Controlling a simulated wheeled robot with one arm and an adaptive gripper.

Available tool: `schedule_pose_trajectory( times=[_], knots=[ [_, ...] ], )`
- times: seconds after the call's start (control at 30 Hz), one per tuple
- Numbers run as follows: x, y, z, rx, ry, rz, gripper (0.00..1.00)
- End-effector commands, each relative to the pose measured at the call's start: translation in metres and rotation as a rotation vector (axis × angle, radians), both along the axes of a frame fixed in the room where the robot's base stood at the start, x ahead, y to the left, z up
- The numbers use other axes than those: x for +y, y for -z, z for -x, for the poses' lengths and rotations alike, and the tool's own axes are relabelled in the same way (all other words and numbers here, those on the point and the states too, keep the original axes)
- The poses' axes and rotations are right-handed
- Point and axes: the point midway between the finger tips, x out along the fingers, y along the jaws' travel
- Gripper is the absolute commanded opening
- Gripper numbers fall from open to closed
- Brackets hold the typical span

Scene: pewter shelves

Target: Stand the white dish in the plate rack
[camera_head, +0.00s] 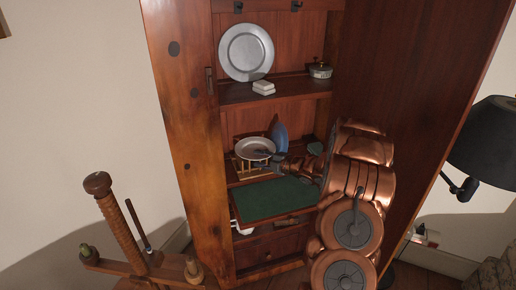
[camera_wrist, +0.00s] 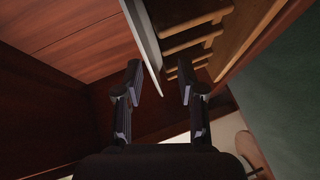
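The white dish (camera_head: 255,146) is in the cabinet's middle bay, tilted, at the wooden plate rack (camera_head: 244,170). In the wrist view the dish (camera_wrist: 143,35) shows nearly edge-on, beside the slats of the rack (camera_wrist: 190,43). My gripper (camera_wrist: 161,84) is open, and the dish's near edge reaches between its fingers with gaps on both sides. In the head view my gripper (camera_head: 280,160) is at the dish's right edge, small and partly hidden by my arm. I cannot tell whether the dish is seated in a slot.
A blue plate (camera_head: 279,134) stands just behind and right of the dish. A green-topped board (camera_head: 275,199) lies below. The shelf above holds a large pewter plate (camera_head: 246,53), small white blocks (camera_head: 264,88) and a lidded pot (camera_head: 320,71). Cabinet sides hem in my arm.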

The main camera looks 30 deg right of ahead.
Motion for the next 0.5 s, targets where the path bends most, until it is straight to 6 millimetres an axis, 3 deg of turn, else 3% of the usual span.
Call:
schedule_pose_trajectory(
  times=[0.33,0.5],
  knots=[
    [0.0017,0.001,-0.0042,0.0,0.0,0.0,0.38],
    [0.0015,0.0009,-0.004,0.0,0.0,0.0,0.2]
  ],
)
